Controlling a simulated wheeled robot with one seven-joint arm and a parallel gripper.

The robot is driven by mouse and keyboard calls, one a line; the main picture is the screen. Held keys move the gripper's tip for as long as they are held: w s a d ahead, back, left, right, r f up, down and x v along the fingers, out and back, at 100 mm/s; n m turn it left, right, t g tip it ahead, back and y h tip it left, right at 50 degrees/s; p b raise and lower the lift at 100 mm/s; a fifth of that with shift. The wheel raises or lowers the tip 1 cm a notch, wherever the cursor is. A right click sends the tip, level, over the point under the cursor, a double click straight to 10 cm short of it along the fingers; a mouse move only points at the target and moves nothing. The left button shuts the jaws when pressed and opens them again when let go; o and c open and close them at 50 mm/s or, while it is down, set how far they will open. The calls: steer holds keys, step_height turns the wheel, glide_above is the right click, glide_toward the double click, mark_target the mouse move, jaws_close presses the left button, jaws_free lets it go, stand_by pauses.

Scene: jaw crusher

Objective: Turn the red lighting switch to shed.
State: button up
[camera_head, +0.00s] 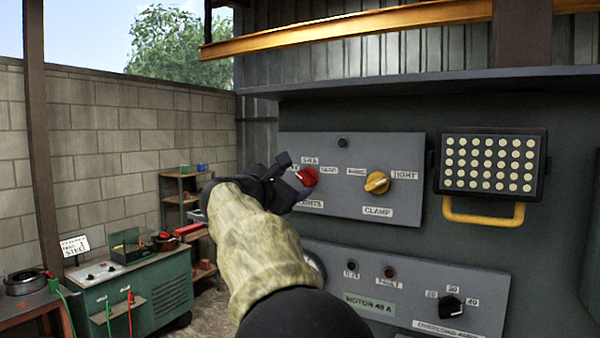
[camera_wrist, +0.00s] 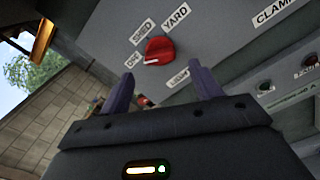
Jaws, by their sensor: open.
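The red lighting switch (camera_head: 309,176) is a round knob on the left of the upper grey panel. It also shows in the wrist view (camera_wrist: 160,49), with labels OFF, SHED and YARD around it and LIGHTS beside it. Its white pointer mark points toward the OFF label (camera_wrist: 132,60). The SHED label (camera_wrist: 143,31) is the middle one. My gripper (camera_wrist: 162,73) is open, its two fingers apart and empty, with the knob ahead between and beyond the fingertips. In the head view my gripper (camera_head: 290,172) is close to the knob and partly covers the OFF label; contact cannot be told.
A yellow clamp knob (camera_head: 377,182) sits to the right on the same panel. A lamp with a yellow handle (camera_head: 484,211) is further right. A lower panel (camera_head: 465,290) carries a black overload dial. A green welding cabinet (camera_head: 140,290) and shelves (camera_head: 172,205) stand left.

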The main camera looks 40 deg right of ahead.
mark_target(303, 179)
steer(key=p+x, duration=0.1)
steer(key=x, duration=0.4)
steer(key=shift+s+p, duration=0.1)
steer(key=shift+p, duration=0.25)
steer(key=c, duration=1)
